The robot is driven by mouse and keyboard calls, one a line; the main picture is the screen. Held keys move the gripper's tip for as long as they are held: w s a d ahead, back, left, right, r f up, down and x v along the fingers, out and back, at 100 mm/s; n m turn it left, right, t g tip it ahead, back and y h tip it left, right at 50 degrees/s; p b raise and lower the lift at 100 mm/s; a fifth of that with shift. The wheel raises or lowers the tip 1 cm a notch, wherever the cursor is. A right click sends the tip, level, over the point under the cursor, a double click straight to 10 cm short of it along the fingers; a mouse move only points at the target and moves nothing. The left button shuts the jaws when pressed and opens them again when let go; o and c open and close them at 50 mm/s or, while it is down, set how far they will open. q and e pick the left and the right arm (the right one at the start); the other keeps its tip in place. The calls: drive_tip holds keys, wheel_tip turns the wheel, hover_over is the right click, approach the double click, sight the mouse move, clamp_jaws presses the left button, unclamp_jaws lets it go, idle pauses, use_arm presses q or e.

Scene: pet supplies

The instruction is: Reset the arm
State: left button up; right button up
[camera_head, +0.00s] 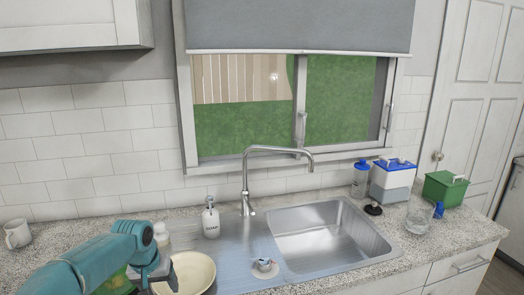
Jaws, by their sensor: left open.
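My left arm, teal, comes in from the lower left of the head view. Its gripper (154,274) hangs over the counter at the left end of the sink unit, beside a cream bowl (194,272). The gripper is open, and I see nothing held in it, though its fingertips are partly hidden. My right gripper is not in view.
A steel sink (330,232) with a tall tap (247,185) fills the middle. A soap bottle (211,221) stands behind the bowl. A white mug (17,234) is far left. A blue-lidded container (392,181), a green box (444,188) and a glass jug (419,217) stand right.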

use_arm(q)
drive_tip(key=s+d+f+h, duration=0.1)
drive_tip(key=s+d+f, duration=0.25)
drive_tip(key=f, duration=0.35)
drive_tip(key=s+d+f+g+h, duration=0.1)
drive_tip(key=s+d+f, duration=0.2)
drive_tip(key=s+f, duration=0.3)
drive_tip(key=s+d+f+h, duration=0.1)
drive_tip(key=s+d+f, duration=0.25)
drive_tip(key=f, duration=0.45)
drive_tip(key=s+d+f, duration=0.2)
drive_tip(key=s+f, duration=0.1)
drive_tip(key=s, duration=0.7)
drive_tip(key=s+d+f+g, duration=0.1)
drive_tip(key=s+d+f, duration=0.1)
drive_tip(key=s, duration=0.8)
drive_tip(key=shift+d+f+h, duration=0.25)
drive_tip(key=shift+f+h, duration=0.05)
drive_tip(key=shift+f, duration=0.25)
drive_tip(key=shift+o, duration=0.4)
drive_tip(key=shift+d, duration=0.1)
